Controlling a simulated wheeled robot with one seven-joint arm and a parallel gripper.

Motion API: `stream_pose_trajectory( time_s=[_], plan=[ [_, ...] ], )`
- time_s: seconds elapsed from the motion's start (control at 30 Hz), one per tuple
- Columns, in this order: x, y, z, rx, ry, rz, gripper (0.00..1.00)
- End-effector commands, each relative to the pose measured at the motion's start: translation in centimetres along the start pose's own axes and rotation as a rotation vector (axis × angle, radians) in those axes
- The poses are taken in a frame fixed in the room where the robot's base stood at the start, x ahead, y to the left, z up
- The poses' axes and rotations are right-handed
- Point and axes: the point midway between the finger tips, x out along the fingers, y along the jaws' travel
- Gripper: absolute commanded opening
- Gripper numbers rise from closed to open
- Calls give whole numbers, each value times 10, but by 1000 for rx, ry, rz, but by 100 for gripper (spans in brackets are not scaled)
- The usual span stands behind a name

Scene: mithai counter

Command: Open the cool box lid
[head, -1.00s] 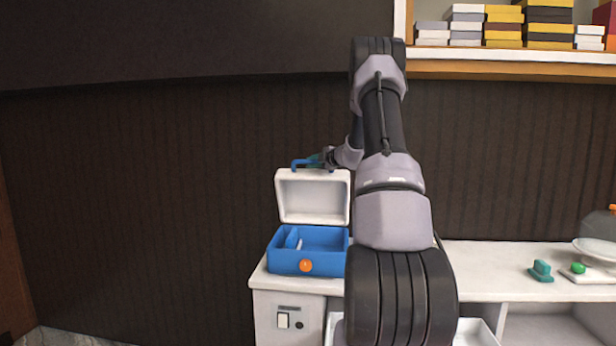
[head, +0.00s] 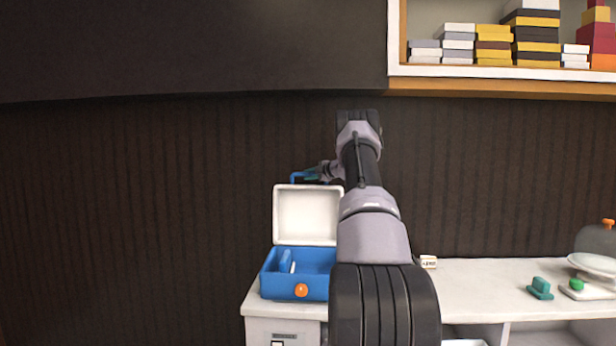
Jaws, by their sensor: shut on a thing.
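The cool box (head: 281,286) is blue with an orange round catch (head: 301,290) on its front. It stands at the left end of the counter. Its white lid (head: 305,214) is raised about upright at the back of the box. A blue handle (head: 294,177) shows at the lid's top edge. My gripper (head: 311,176) is at that top edge and shut on the handle; its fingertips are small and partly hidden. My arm hides the right side of the box. A blue and a white item show inside the box.
The white counter (head: 465,275) runs right, with a teal object (head: 540,288), a small board with a green item (head: 577,285) and a covered stand (head: 597,245). A shelf (head: 480,72) of stacked boxes hangs above. A small white box (head: 428,262) stands right of my arm.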

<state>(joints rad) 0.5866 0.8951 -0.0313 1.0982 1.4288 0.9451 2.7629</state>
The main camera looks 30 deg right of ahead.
Motion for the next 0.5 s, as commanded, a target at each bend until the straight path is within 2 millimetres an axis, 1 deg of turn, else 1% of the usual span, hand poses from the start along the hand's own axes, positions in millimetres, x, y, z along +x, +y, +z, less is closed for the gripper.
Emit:
stream_pose_trajectory(
  time_s=[0.37, 0.4, 0.43, 0.47, 0.5],
  plan=[
    [1, 3, -1, -1, 2, 4, 0],
    [1, 3, -1, -1, 2, 4, 36],
    [1, 3, -1, -1, 2, 4, 47],
    [1, 3, -1, -1, 2, 4, 55],
    [1, 2, -1, -1, 2, 3, 55]
  ],
)
